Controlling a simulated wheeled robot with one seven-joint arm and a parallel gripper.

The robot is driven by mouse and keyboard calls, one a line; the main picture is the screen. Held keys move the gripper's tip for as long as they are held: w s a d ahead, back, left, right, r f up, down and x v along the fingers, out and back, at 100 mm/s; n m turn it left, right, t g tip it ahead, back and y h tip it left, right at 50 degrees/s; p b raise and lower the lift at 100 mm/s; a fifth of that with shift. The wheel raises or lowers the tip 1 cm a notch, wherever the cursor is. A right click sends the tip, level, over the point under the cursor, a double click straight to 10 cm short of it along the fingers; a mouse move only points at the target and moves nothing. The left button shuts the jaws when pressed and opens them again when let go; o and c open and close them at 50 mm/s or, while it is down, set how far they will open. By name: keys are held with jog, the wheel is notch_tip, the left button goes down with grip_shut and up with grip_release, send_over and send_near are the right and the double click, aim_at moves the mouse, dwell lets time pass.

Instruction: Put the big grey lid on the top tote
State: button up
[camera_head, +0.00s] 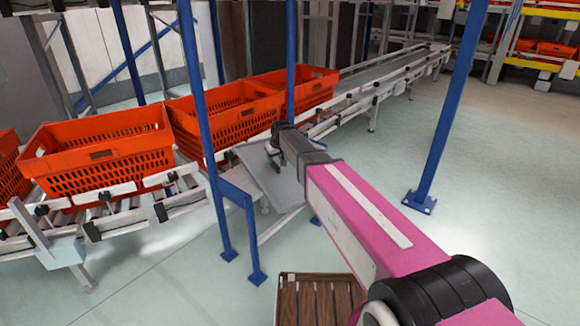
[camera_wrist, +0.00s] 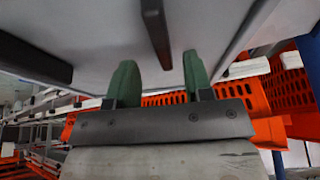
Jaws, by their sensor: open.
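The big grey lid (camera_head: 278,190) is a flat panel held up tilted near the conveyor, close under the end of my arm in the head view. In the wrist view its pale underside or face (camera_wrist: 90,35) fills the top, with a dark bar (camera_wrist: 157,28) standing out from it. My gripper (camera_wrist: 158,75) is open, its two green fingers pointing toward the panel, one on each side of the bar's line. Contact with the bar is not clear. In the head view my gripper (camera_head: 272,148) is small and partly hidden. An orange tote (camera_head: 232,98) behind it looks stacked; I cannot tell for sure.
More orange totes (camera_head: 98,152) stand on the roller conveyor (camera_head: 185,185) at left. Blue posts (camera_head: 207,120) rise between me and the conveyor, with another blue post (camera_head: 447,115) at right. A brown slatted crate (camera_head: 318,300) lies below my arm. Floor at right is clear.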

aim_at(274, 162)
jog(key=shift+x, duration=1.85)
jog(key=shift+s+a+f, duration=0.1)
jog(key=shift+s+f, duration=0.1)
grip_shut()
